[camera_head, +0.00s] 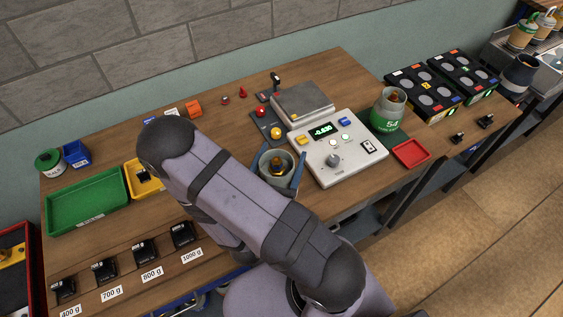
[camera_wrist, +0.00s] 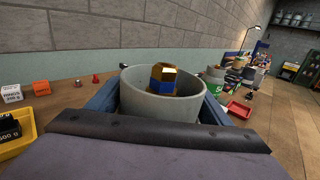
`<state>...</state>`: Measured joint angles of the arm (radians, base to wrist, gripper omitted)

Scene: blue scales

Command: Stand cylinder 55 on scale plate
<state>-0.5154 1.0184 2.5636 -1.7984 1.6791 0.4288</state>
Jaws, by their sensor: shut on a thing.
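A grey open-topped cylinder (camera_head: 266,174) with a brass hex piece inside is between the blue fingers of my gripper (camera_head: 278,168), left of the scale's control panel. In the wrist view the cylinder (camera_wrist: 140,102) is upright and gripped at both sides by the gripper (camera_wrist: 160,105). No number on it shows; its lower part is hidden by my arm, and I cannot tell whether it touches the table. The scale plate (camera_head: 302,101) is a bare grey square at the back, behind the white panel (camera_head: 345,155) with its lit green display.
A green-labelled cylinder marked 54 (camera_head: 386,112) stands right of the scale, near a red tray (camera_head: 411,152). A dark box with red and yellow buttons (camera_head: 268,124) is left of the plate. Black weights (camera_head: 145,250), a green tray (camera_head: 88,203) and a yellow tray (camera_head: 131,185) lie left.

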